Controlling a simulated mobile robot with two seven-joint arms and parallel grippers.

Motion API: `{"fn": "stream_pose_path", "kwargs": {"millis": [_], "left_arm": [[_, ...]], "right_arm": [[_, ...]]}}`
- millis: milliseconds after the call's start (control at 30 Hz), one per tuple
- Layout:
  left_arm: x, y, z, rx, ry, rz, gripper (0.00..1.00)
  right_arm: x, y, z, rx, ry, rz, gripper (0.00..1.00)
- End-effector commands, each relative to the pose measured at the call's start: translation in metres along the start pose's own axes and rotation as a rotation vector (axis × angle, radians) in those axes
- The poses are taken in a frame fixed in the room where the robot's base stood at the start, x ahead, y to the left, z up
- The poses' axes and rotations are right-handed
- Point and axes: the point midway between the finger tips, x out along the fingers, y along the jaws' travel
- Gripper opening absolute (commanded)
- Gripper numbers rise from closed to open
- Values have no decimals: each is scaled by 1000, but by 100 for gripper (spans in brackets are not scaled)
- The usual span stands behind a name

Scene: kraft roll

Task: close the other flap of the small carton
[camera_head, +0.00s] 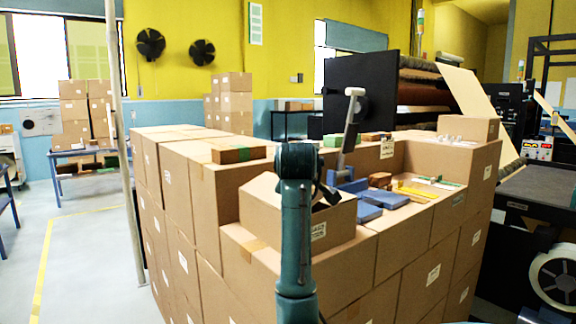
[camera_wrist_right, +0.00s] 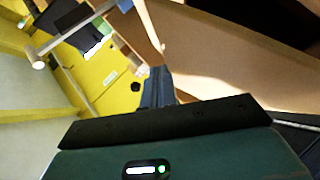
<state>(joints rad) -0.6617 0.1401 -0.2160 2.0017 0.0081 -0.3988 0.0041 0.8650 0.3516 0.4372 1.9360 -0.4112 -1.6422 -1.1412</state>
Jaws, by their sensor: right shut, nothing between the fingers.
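The small carton (camera_head: 334,228) is a brown box with a white label, standing on the front of the stacked boxes in the head view. My teal right arm crosses in front of it and hides much of its top and front. A pale flat panel at its top left (camera_head: 262,190) looks like a flap; the flaps' exact state is hidden. My right gripper (camera_head: 328,193) is at the carton's top, partly hidden by its wrist. In the wrist view its fingers (camera_wrist_right: 158,90) are shut and empty, beside a large brown cardboard surface (camera_wrist_right: 230,60). My left gripper is not in view.
Blue items (camera_head: 382,195), a yellow tool (camera_head: 414,192) and a taped brown box (camera_head: 238,154) lie on the stack around the carton. A pale pole (camera_head: 124,150) stands left. Floor (camera_head: 90,240) is open at left.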

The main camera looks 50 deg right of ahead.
Motion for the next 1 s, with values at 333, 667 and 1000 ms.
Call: {"fn": "stream_pose_path", "kwargs": {"millis": [333, 667, 1000], "left_arm": [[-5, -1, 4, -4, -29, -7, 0], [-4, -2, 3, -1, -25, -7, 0], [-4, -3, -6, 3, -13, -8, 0]], "right_arm": [[5, -4, 5, 70, 0, -72, 0], [6, -6, 6, 76, 1, -78, 0], [4, -2, 4, 75, 1, -77, 0]]}}
